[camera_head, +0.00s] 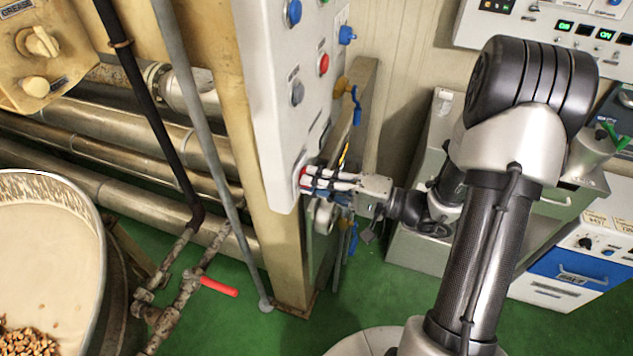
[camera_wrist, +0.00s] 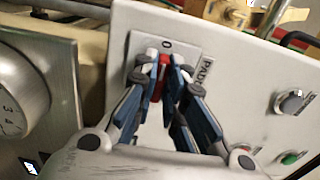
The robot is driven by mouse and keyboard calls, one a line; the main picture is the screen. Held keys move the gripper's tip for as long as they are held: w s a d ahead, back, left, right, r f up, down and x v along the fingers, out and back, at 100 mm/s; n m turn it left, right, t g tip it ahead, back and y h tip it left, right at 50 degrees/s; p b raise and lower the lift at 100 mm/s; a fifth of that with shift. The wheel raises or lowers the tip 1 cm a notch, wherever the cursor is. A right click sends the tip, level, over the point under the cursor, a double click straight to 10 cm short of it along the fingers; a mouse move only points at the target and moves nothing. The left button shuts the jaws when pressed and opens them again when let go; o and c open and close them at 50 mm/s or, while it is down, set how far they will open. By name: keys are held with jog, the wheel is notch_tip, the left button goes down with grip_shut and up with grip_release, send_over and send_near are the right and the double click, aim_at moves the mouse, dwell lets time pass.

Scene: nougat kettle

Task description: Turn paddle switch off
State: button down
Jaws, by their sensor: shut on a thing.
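The paddle switch is a small red knob (camera_wrist: 163,72) on a pale plate marked "0" and lettered "PADD…" in the wrist view. In the head view a bit of its red (camera_head: 303,176) shows low on the white control panel (camera_head: 275,120). My gripper (camera_head: 308,179) reaches it from the right. In the wrist view my gripper's blue-padded fingers (camera_wrist: 166,68) are shut on the knob, one on each side. The fingers hide part of the knob, so its exact setting is hard to read.
Other panel buttons include a red one (camera_head: 323,63) above and a green one (camera_wrist: 290,158). A dial (camera_wrist: 22,105) stands left in the wrist view. The nougat kettle (camera_head: 98,225), pipes and a red-handled valve (camera_head: 219,287) are left. Green floor (camera_head: 375,295) is open below.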

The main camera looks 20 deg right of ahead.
dwell(0.3)
jog(key=c, duration=1.7)
grip_release()
jog(key=shift+o, duration=0.2)
jog(key=v, duration=1.2)
jog(key=shift+a, duration=0.1)
